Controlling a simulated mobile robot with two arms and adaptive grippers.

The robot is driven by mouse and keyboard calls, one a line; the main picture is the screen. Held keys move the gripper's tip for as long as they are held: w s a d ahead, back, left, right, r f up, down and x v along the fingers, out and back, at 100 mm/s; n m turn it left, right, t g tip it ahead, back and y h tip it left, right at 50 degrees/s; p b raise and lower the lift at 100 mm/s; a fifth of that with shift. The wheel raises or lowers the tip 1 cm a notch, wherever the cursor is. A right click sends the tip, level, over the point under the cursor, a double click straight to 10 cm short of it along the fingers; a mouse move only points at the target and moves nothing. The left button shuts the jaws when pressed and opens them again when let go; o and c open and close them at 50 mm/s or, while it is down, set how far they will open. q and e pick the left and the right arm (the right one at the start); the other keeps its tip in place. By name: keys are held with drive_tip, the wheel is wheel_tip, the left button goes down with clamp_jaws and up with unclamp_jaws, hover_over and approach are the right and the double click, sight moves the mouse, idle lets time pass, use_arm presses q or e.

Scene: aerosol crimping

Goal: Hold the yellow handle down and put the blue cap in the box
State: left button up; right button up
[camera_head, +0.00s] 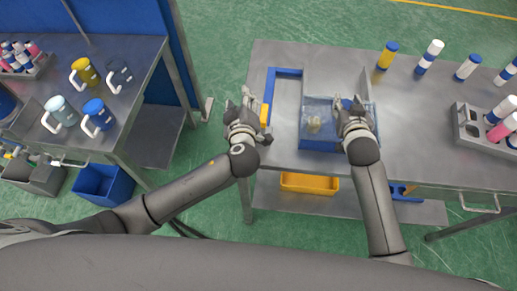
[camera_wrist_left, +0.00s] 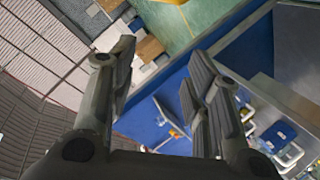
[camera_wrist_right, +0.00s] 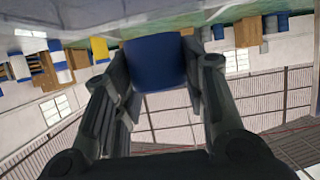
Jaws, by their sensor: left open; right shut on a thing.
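The yellow handle (camera_head: 264,115) stands upright at the left edge of the machine on the metal table. My left gripper (camera_head: 245,97) is open and empty just left of and above it; I cannot tell whether they touch. In the left wrist view the spread fingers (camera_wrist_left: 155,85) have nothing between them. My right gripper (camera_head: 348,103) is at the right side of the clear-walled box (camera_head: 310,103) with its blue base. In the right wrist view it is shut on the blue cap (camera_wrist_right: 155,62).
A grey rack (camera_head: 466,130) with bottles stands on the right of the table, and several blue, white and yellow bottles stand behind it. A yellow bin (camera_head: 309,183) sits under the table. A side table at left holds mugs (camera_head: 85,71). The front-right tabletop is clear.

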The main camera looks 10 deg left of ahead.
use_arm(q)
drive_tip(key=s+d+m+t+h, duration=0.2)
drive_tip(key=s+d+m+t, duration=0.2)
drive_tip(key=s+m, duration=0.3)
drive_tip(key=m, duration=0.3)
approach(265, 105)
drive_tip(key=shift+m+h, duration=0.3)
drive_tip(key=shift+h, duration=0.1)
drive_tip(key=w, duration=0.7)
drive_tip(key=shift+w+a+f, duration=0.15)
drive_tip(key=shift+a+f, duration=0.05)
drive_tip(key=shift+f, duration=0.1)
clamp_jaws()
drive_tip(key=shift+f, duration=0.1)
use_arm(e)
drive_tip(key=shift+f, duration=0.15)
